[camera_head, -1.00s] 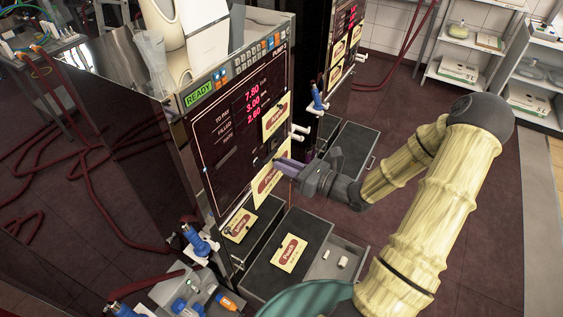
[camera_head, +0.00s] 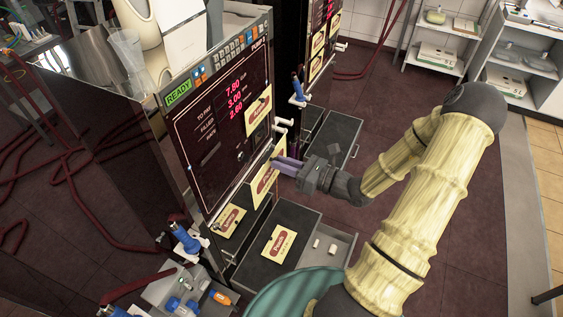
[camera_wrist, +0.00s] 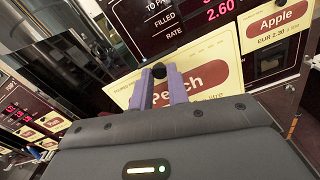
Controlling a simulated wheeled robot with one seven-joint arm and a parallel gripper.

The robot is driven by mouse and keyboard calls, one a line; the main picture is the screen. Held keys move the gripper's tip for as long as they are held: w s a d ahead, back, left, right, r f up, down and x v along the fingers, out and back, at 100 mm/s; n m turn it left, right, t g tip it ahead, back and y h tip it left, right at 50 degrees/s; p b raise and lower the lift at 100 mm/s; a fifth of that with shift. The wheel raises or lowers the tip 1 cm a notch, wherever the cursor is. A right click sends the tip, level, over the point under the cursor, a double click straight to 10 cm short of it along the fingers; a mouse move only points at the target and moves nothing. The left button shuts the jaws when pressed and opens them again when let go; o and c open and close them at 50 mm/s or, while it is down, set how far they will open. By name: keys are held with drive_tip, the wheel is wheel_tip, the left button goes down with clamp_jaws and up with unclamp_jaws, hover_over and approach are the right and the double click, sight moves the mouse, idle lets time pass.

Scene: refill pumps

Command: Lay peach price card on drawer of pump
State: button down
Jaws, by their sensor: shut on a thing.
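My gripper (camera_head: 286,164) is in front of the pump (camera_head: 222,110) and shut on a cream price card (camera_head: 265,180). In the wrist view this held card (camera_wrist: 208,80) reads "Peach" on a red oval, and the purple fingers (camera_wrist: 161,82) meet at a small black knob at its upper edge. The card stands nearly upright close to the pump's front; whether it touches is unclear. Below, a dark drawer (camera_head: 285,216) juts out of the pump. Another card (camera_head: 279,244), apparently also reading "Peach", lies on its flat top.
An Apple card (camera_head: 258,107) is on the pump front above; it also shows in the wrist view (camera_wrist: 275,24). A further card (camera_head: 228,220) is low at left. An open compartment (camera_head: 340,246) holds small pale pieces. A second pump's drawer (camera_head: 331,138) stands out behind.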

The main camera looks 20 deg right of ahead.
drive_tip(key=m+t+h, duration=0.2)
hover_over(276, 176)
drive_tip(key=s, duration=0.1)
wheel_tip(276, 176, down, 4)
drive_tip(key=f+m+h, duration=0.1)
drive_tip(key=f, duration=0.1)
drive_tip(key=w+f+m+t+h, duration=0.1)
drive_tip(key=f+h, duration=0.1)
drive_tip(key=f+t+h+b, duration=0.1)
drive_tip(key=f, duration=0.1)
drive_tip(key=shift+w+f+m, duration=0.3)
drive_tip(key=shift+f+m, duration=0.05)
drive_tip(key=shift+m, duration=0.05)
wheel_tip(276, 176, down, 13)
drive_tip(key=s+a+m+t+h, duration=0.1)
drive_tip(key=s+a+m+h, duration=0.1)
drive_tip(key=m+h, duration=0.2)
drive_tip(key=h, duration=0.2)
drive_tip(key=shift+s+f+h+b, duration=0.2)
drive_tip(key=shift+h+b, duration=0.1)
drive_tip(key=shift+h, duration=0.1)
drive_tip(key=shift+a, duration=0.15)
